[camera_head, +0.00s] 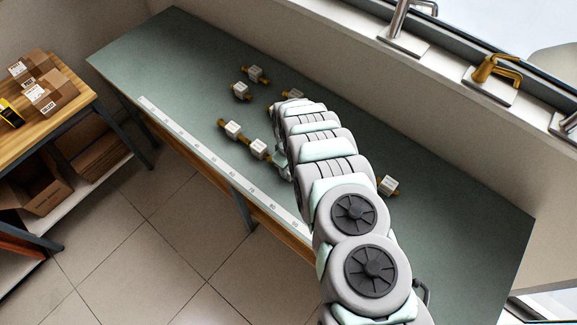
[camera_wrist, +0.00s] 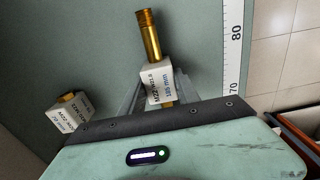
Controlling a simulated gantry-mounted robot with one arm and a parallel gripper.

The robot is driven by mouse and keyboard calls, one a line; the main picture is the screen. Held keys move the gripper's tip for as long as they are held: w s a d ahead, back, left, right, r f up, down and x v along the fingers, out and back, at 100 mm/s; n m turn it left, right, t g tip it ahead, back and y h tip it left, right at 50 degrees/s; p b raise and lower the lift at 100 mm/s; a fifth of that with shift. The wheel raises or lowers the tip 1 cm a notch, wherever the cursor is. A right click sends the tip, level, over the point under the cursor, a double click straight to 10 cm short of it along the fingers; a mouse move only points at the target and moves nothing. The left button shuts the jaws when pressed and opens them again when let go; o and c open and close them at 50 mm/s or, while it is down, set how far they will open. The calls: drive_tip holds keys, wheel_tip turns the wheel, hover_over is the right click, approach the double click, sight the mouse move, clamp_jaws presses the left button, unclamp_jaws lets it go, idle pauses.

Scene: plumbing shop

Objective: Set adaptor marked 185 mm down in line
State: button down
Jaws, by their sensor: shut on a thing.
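My gripper (camera_wrist: 158,98) is shut on a brass adaptor with a white block (camera_wrist: 157,84) in the wrist view. The block's label reads 185 mm, and its brass tube (camera_wrist: 148,35) points away from the wrist. I cannot tell whether it touches the bench. Two labelled adaptors, one (camera_head: 232,130) and another (camera_head: 260,148), lie end to end near the ruler strip (camera_head: 215,163), left of my arm.
More adaptors lie farther back, one (camera_head: 254,74) beside another (camera_head: 241,91), and one (camera_head: 388,186) lies right of my arm. The wrist view shows a neighbouring adaptor (camera_wrist: 68,110) at left and the ruler (camera_wrist: 234,50) at right. The green bench (camera_head: 150,60) is clear at far left.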

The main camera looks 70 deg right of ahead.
sight(289, 167)
drive_tip(key=shift+f, duration=0.2)
drive_tip(key=c, duration=0.9)
unclamp_jaws()
drive_tip(key=shift+r, duration=0.1)
drive_tip(key=shift+d+r, duration=0.15)
drive_tip(key=shift+r, duration=0.5)
wheel_tip(289, 167, up, 11)
